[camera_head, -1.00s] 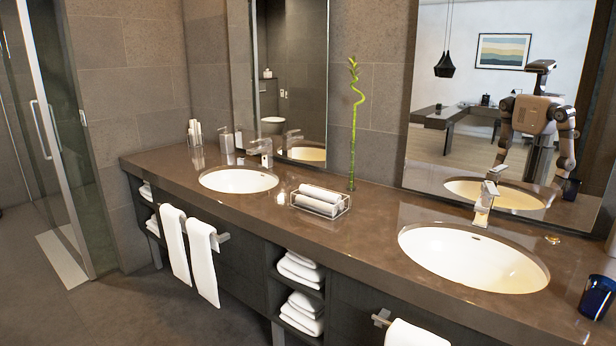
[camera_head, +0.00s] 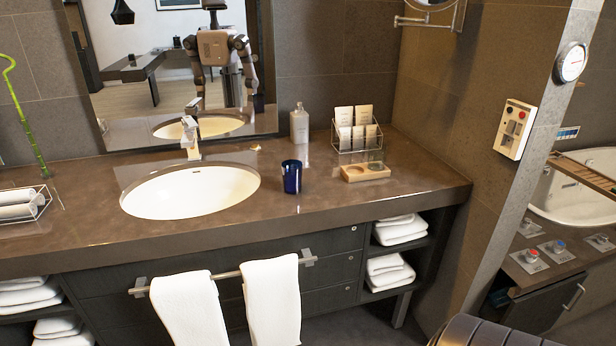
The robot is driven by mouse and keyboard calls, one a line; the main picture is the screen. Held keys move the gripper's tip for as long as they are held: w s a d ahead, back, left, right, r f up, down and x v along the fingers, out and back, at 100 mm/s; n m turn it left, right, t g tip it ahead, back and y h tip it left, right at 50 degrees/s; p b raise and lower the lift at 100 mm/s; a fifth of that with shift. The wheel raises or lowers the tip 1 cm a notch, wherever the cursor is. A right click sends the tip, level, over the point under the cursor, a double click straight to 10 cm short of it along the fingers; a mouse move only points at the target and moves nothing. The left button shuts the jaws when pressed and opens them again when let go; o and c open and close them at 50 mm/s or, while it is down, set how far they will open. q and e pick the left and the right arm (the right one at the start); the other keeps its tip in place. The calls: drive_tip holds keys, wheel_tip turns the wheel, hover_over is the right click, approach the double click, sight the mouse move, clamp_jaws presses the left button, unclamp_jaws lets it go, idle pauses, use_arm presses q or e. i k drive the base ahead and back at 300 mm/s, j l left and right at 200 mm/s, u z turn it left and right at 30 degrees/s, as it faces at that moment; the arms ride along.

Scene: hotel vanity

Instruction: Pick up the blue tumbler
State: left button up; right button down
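Neither of my grippers shows directly in the head view. My reflection shows in the mirror (camera_head: 180,60), too small to tell the state of the grippers.
Near the tumbler are the sink (camera_head: 190,192), a bottle (camera_head: 299,124), a wire rack of cards (camera_head: 357,132) and a wooden tray (camera_head: 365,173). White towels (camera_head: 272,300) hang on a bar in front. The counter before the tumbler is clear. A wall stands at right.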

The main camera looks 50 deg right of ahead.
sight(291, 171)
drive_tip(key=z, duration=1.4)
drive_tip(key=i+j+u, duration=0.1)
drive_tip(key=i+j, duration=0.45)
drive_tip(key=j, duration=0.2)
drive_tip(key=i+j+u, duration=0.1)
drive_tip(key=i+j, duration=0.45)
drive_tip(key=j, duration=0.15)
